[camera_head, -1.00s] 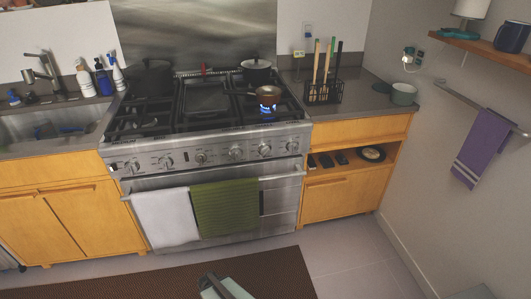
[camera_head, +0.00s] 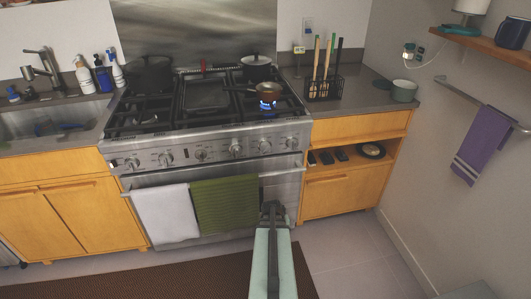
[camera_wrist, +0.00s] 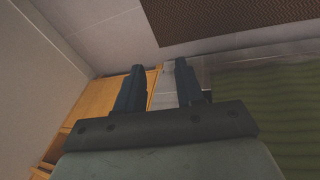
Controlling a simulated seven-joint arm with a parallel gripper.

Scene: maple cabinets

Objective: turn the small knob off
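The steel stove (camera_head: 215,141) has a row of round knobs along its front panel, among them one at the right end (camera_head: 292,143) and one beside it (camera_head: 264,146). I cannot tell from size alone which is the small knob. A blue flame (camera_head: 267,103) burns at the front right burner, by a small brown pan (camera_head: 283,90). My gripper (camera_head: 272,209) is in front of the oven's right side, below the knobs and touching none of them. In the wrist view my gripper (camera_wrist: 159,84) has its two fingers apart with nothing held between them.
A white towel (camera_head: 166,214) and a green towel (camera_head: 225,204) hang on the oven handle, left of my gripper. A wooden cabinet (camera_head: 340,192) stands to the right. A dark rug (camera_head: 150,275) lies on the floor. Pots stand on the rear burners.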

